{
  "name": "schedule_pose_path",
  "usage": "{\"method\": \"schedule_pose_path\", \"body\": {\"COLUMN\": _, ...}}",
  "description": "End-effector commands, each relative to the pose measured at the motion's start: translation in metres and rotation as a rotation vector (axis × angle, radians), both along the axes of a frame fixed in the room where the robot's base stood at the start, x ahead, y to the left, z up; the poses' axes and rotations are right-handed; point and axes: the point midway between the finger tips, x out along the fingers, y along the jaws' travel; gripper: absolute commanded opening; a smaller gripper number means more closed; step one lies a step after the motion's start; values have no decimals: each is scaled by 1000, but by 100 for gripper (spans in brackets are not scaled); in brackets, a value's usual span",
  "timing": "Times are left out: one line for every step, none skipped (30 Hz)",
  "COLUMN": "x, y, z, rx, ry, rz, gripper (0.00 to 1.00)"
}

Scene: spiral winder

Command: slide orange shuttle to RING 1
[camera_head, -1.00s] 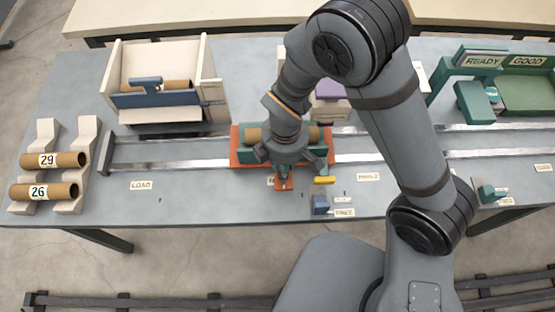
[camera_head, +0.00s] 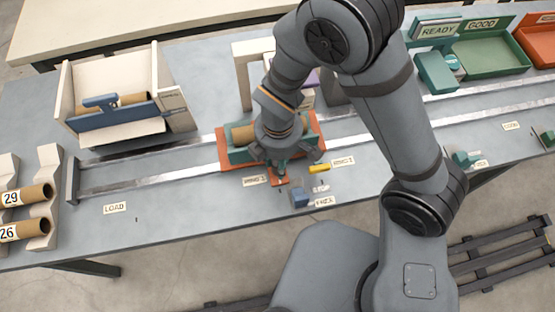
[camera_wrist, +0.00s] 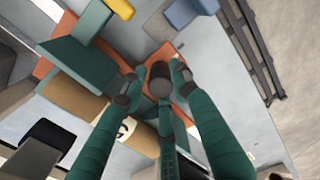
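The orange shuttle (camera_head: 225,153) sits across the two rails, with a teal cradle (camera_head: 238,154) and a brown tube (camera_head: 243,134) on it. It also shows in the wrist view (camera_wrist: 158,55). Its orange front tab (camera_head: 280,181) lies just right of the RING 1 label (camera_head: 254,180) and left of the RING 2 label (camera_head: 343,161). My gripper (camera_head: 279,171) is low over the tab. In the wrist view, my gripper's fingers (camera_wrist: 157,80) stand around a dark upright knob (camera_wrist: 160,79); I cannot tell whether they press on it. My gripper hides part of the shuttle and tube.
A yellow piece (camera_head: 319,168) and a blue block (camera_head: 299,197) lie right of the tab. The LOAD label (camera_head: 115,208) and a rail end stop (camera_head: 73,180) are at left. Tubes 29 (camera_head: 28,195) and 26 (camera_head: 25,231) rest on a rack. The rails between are clear.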

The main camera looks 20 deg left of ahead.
Motion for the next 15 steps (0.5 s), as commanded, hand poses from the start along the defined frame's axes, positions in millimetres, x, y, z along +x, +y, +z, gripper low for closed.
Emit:
{"method": "schedule_pose_path", "body": {"x": 0, "y": 0, "z": 0, "rx": 0, "ry": 0, "rz": -1, "gripper": 33}}
{"method": "schedule_pose_path", "body": {"x": 0, "y": 0, "z": 0, "rx": 1, "ry": -1, "rz": 0, "gripper": 35}}
{"method": "schedule_pose_path", "body": {"x": 0, "y": 0, "z": 0, "rx": 1, "ry": 0, "rz": 0, "gripper": 37}}
{"method": "schedule_pose_path", "body": {"x": 0, "y": 1, "z": 0, "rx": 1, "ry": 0, "rz": 0, "gripper": 39}}
{"method": "schedule_pose_path", "body": {"x": 0, "y": 1, "z": 0, "rx": 2, "ry": -1, "rz": 0, "gripper": 40}}
{"method": "schedule_pose_path", "body": {"x": 0, "y": 1, "z": 0, "rx": 3, "ry": 0, "rz": 0, "gripper": 42}}
{"method": "schedule_pose_path", "body": {"x": 0, "y": 1, "z": 0, "rx": 3, "ry": 0, "rz": 0, "gripper": 42}}
{"method": "schedule_pose_path", "body": {"x": 0, "y": 1, "z": 0, "rx": 3, "ry": 0, "rz": 0, "gripper": 42}}
{"method": "schedule_pose_path", "body": {"x": 1, "y": 1, "z": 0, "rx": 3, "ry": -1, "rz": 0, "gripper": 42}}
{"method": "schedule_pose_path", "body": {"x": 0, "y": 1, "z": 0, "rx": 3, "ry": -1, "rz": 0, "gripper": 42}}
{"method": "schedule_pose_path", "body": {"x": 1, "y": 1, "z": 0, "rx": 3, "ry": -1, "rz": 0, "gripper": 42}}
{"method": "schedule_pose_path", "body": {"x": 1, "y": 1, "z": 0, "rx": 3, "ry": -1, "rz": 1, "gripper": 42}}
{"method": "schedule_pose_path", "body": {"x": 1, "y": 1, "z": 0, "rx": 4, "ry": -1, "rz": 1, "gripper": 42}}
{"method": "schedule_pose_path", "body": {"x": 1, "y": 2, "z": 1, "rx": 5, "ry": -2, "rz": 1, "gripper": 42}}
{"method": "schedule_pose_path", "body": {"x": 1, "y": 2, "z": 2, "rx": 5, "ry": -2, "rz": 1, "gripper": 42}}
